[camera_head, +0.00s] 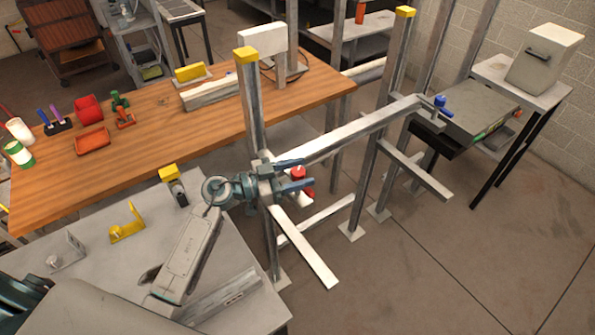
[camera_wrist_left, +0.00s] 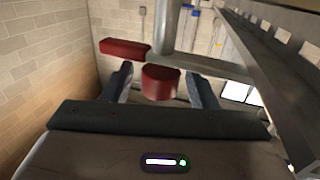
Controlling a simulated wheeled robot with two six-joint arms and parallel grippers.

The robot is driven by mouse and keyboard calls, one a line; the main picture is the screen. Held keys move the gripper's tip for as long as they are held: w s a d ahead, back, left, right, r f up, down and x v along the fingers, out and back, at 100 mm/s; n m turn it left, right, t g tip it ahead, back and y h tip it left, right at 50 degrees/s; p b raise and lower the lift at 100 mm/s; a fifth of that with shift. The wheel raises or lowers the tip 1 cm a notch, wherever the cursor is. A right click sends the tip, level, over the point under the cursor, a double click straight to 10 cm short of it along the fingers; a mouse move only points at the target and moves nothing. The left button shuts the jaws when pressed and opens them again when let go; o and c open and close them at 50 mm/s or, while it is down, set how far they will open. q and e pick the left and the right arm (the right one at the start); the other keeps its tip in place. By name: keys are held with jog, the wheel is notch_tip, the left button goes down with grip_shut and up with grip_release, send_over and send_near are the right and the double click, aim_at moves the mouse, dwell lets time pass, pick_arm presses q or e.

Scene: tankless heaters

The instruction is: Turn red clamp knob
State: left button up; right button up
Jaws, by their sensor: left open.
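The red clamp knob (camera_head: 299,173) sits on the metal frame at the near upright post. It also shows in the left wrist view as a dark red block (camera_wrist_left: 160,83). My left gripper (camera_head: 305,172) is open, with its two blue fingers on either side of the knob. In the left wrist view, the left gripper (camera_wrist_left: 162,86) has one finger to each side of the red knob, with gaps showing. I cannot tell how deep the knob lies between them. A second red piece (camera_wrist_left: 125,48) is farther up and left. My right gripper is out of view.
A metal post with a yellow cap (camera_head: 247,90) stands close by my left gripper. A horizontal rail (camera_head: 350,131) runs to a blue knob (camera_head: 439,101) at right. A wooden workbench (camera_head: 165,150) with tools lies behind. Open floor is at right.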

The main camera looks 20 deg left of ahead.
pick_arm(q)
jog(key=c, duration=1)
jog(key=shift+o, duration=0.2)
jog(key=shift+r+n+t+y+p, duration=0.2)
jog(key=shift+n+t+y+p, duration=0.25)
jog(key=shift+p, duration=0.45)
jog(key=shift+s+n+t+y+p, duration=0.1)
jog(key=shift+n+t+y+p, duration=0.45)
jog(key=shift+t+y+p, duration=0.15)
jog(key=shift+f+n+t+y, duration=0.2)
jog(key=shift+n+t+y, duration=0.75)
jog(key=shift+y, duration=0.1)
jog(key=n+t+y, duration=0.1)
jog(key=n+y, duration=0.1)
jog(key=y, duration=0.1)
jog(key=n+t+y, duration=0.1)
jog(key=n+y, duration=0.1)
jog(key=y, duration=0.1)
jog(key=shift+n+t+y, duration=0.35)
jog(key=shift+t+y, duration=0.05)
jog(key=shift+n+y, duration=0.3)
jog(key=shift+y, duration=0.2)
jog(key=o, duration=1)
jog(key=shift+c, duration=0.2)
